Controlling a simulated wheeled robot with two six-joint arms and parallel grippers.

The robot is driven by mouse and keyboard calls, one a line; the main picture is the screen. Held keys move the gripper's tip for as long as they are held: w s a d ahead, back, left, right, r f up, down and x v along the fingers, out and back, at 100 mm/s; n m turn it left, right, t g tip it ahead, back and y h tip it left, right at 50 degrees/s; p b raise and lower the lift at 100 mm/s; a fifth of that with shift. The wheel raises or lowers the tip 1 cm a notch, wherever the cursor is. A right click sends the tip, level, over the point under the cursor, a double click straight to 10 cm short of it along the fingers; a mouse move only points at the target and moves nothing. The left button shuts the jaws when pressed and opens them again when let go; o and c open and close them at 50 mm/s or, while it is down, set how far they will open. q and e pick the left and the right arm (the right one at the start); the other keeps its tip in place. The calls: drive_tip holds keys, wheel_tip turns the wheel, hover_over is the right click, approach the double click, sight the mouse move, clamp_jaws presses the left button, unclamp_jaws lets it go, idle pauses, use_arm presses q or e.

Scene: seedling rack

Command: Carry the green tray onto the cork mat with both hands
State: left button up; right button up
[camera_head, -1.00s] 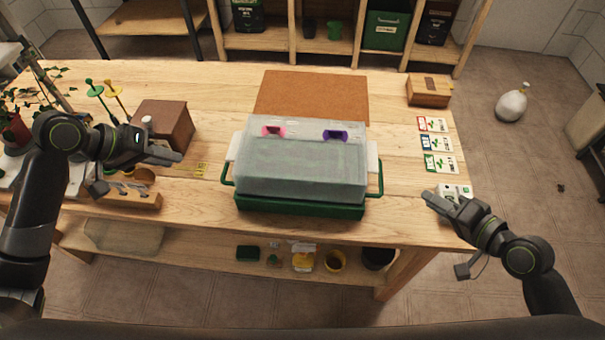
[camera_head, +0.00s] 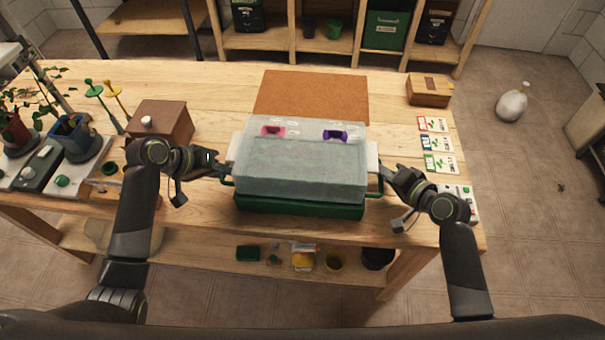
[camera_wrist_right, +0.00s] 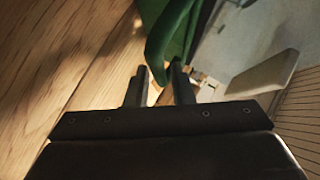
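The green tray (camera_head: 300,207) stands on the wooden table under a clear, frosted cover (camera_head: 300,165), with green handles at its left and right ends. The cork mat (camera_head: 312,95) lies bare behind it. My left gripper (camera_head: 225,165) is at the tray's left handle, its fingers apart; whether the handle is between them is hard to tell. My right gripper (camera_head: 385,174) is at the right handle. In the right wrist view its two fingers (camera_wrist_right: 157,88) are apart, with the green handle (camera_wrist_right: 168,40) reaching down to the gap between the tips.
A brown box (camera_head: 162,121) and potted plants (camera_head: 72,135) stand on the left. A small wooden box (camera_head: 429,91) and several seed cards (camera_head: 437,143) lie on the right. The tabletop between tray and mat looks clear.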

use_arm(q)
drive_tip(key=shift+w+d+f, duration=0.2)
drive_tip(key=shift+d+f, duration=0.15)
drive_tip(key=shift+f, duration=0.1)
use_arm(e)
drive_tip(key=shift+w+a+f, duration=0.2)
drive_tip(key=shift+w+a, duration=0.15)
drive_tip(key=shift+w, duration=0.15)
use_arm(q)
drive_tip(key=shift+c, duration=0.4)
use_arm(e)
drive_tip(key=shift+c, duration=0.4)
use_arm(q)
clamp_jaws()
use_arm(e)
clamp_jaws()
use_arm(q)
drive_tip(key=shift+w+r, duration=0.1)
drive_tip(key=shift+r, duration=0.05)
use_arm(e)
drive_tip(key=shift+r, duration=0.15)
